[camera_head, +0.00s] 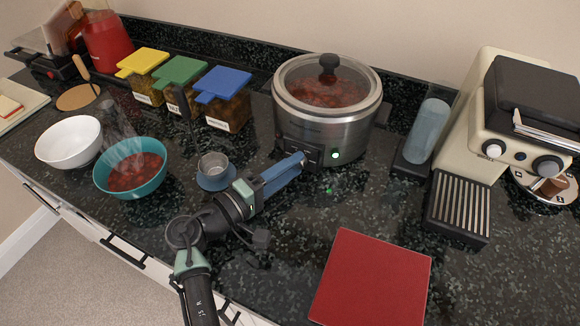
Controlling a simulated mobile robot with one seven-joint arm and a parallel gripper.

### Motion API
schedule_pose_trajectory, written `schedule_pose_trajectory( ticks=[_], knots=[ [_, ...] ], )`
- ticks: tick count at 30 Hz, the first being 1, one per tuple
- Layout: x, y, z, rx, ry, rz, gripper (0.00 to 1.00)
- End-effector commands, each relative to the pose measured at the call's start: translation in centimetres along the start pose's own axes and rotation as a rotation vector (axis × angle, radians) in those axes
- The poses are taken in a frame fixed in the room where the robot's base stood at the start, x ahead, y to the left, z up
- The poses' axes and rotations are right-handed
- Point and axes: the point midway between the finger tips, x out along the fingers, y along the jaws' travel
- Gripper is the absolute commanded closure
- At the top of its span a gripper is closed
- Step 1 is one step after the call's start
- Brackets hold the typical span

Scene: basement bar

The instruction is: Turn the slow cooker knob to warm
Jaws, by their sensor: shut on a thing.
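The slow cooker (322,135) stands against the back of the counter, a steel pot with a glass lid and red food showing inside. Its dark control panel faces the front, with a lit green light (335,155) at its right side. My gripper (301,158) reaches up from below with its blue fingers at the panel, left of the green light. It is shut on the slow cooker knob, which the fingers hide. The knob's setting cannot be read.
A red board (371,279) lies at the front right. A cream coffee machine (484,115) stands on the right. A small metal cup (213,166) and a teal bowl (131,168) with food are left of my arm. Jars with coloured lids stand behind them.

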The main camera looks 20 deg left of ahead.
Motion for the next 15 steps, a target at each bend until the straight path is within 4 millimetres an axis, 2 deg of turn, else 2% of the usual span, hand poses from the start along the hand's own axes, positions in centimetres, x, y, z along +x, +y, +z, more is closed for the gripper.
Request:
schedule_pose_trajectory(
  ticks=[4, 5, 9, 10, 15],
  knots=[
    [-0.01, -0.14, 0.07, -0.001, -0.001, -0.003, 1.0],
    [-0.02, -0.14, 0.07, -0.001, -0.001, -0.003, 0.57],
    [-0.01, -0.11, 0.05, 0.0, -0.001, -0.002, 0.31],
    [-0.01, -0.1, 0.05, 0.0, -0.001, -0.002, 0.28],
    [0.0, -0.05, 0.02, 0.001, 0.0, -0.001, 0.28]
  ],
)
